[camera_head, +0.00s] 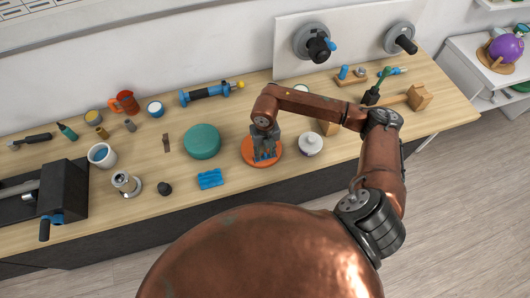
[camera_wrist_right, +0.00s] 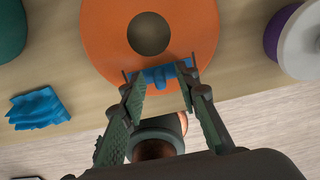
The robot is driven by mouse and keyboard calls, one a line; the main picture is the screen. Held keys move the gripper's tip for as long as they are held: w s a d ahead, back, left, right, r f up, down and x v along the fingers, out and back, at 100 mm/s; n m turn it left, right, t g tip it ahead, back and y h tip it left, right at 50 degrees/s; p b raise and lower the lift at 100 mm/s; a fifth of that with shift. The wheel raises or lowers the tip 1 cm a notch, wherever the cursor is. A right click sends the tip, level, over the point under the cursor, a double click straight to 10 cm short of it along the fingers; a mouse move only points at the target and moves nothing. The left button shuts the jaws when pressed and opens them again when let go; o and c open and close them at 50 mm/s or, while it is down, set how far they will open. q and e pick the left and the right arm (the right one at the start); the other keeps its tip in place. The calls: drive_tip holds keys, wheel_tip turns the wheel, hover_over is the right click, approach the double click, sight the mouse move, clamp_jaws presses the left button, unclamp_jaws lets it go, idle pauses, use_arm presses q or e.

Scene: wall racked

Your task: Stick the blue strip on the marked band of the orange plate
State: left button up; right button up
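The orange plate (camera_head: 249,158) is a round disc with a dark round centre, lying flat on the bench; it fills the top of the right wrist view (camera_wrist_right: 105,35). The blue strip (camera_wrist_right: 158,75) lies across the plate's near edge, below the dark centre; it has a raised part. My right gripper (camera_wrist_right: 160,78) points down at the plate, its fingers wide apart at the two ends of the strip. Whether the fingertips touch the strip is unclear. In the head view the gripper (camera_head: 265,156) hides much of the plate. I cannot make out a marked band. My left gripper is not visible.
A wavy blue block (camera_head: 210,179) lies left of the plate, near the front edge. A green disc (camera_head: 202,141) sits to the left and a white-lidded jar (camera_head: 311,144) close on the right. Mugs and tools stand further left. Wall-side fixtures (camera_head: 312,43) are at the back.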

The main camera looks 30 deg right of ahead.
sight(265, 153)
wheel_tip(265, 153, up, 12)
idle(0.7)
idle(0.5)
